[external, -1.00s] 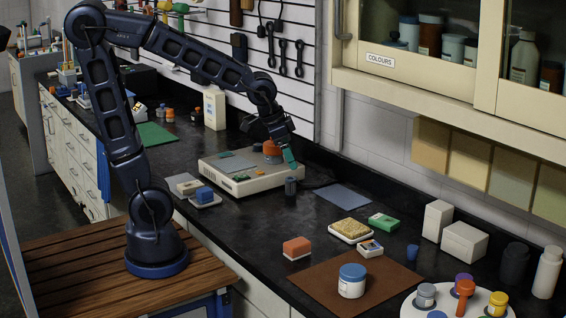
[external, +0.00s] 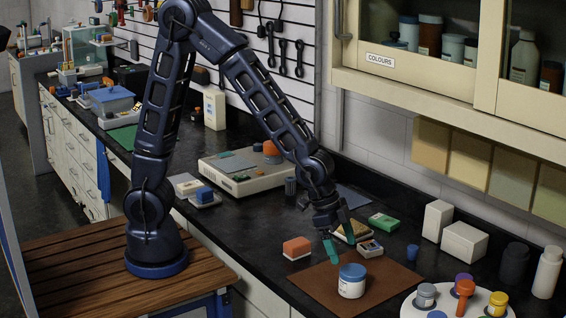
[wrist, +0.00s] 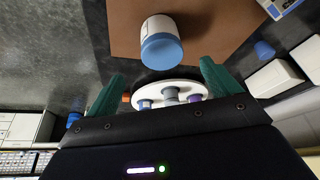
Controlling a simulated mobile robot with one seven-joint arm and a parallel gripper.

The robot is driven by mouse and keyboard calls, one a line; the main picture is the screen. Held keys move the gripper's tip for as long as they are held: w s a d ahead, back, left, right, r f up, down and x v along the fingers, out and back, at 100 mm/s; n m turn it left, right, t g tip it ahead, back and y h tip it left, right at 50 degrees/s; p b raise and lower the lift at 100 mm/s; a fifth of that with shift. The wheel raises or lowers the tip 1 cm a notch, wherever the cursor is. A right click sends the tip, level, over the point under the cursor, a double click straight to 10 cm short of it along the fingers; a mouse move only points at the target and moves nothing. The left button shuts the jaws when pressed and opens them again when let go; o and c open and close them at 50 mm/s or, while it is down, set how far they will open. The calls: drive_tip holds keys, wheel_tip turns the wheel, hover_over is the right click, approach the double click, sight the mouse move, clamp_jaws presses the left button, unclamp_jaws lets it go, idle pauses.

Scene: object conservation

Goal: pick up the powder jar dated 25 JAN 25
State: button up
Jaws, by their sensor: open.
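A white jar with a blue lid (external: 351,281) stands upright on the brown mat (external: 318,284). It also shows in the wrist view (wrist: 161,45), top centre, ahead of and between my fingertips. No date is readable on it, so I cannot tell whether it is the one dated 25 JAN 25. My gripper (external: 343,248) is open and empty, with green fingers a little above and behind this jar, apart from it. In the wrist view my gripper (wrist: 162,72) shows both fingers spread. Several small jars stand on a white round tray (external: 413,306).
An orange-topped block (external: 297,248) lies left of the mat. A sponge dish, a small labelled box (external: 370,248) and a green box (external: 384,221) lie behind it. White boxes (external: 463,243) and bottles stand at right. A small blue cup (external: 412,252) stands near the mat's right side.

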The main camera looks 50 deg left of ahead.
sight(350, 270)
drive_tip(key=shift+a+x, duration=0.2)
drive_tip(key=shift+x, duration=5.15)
drive_tip(key=c, duration=1.2)
drive_tip(key=shift+w+r, duration=0.1)
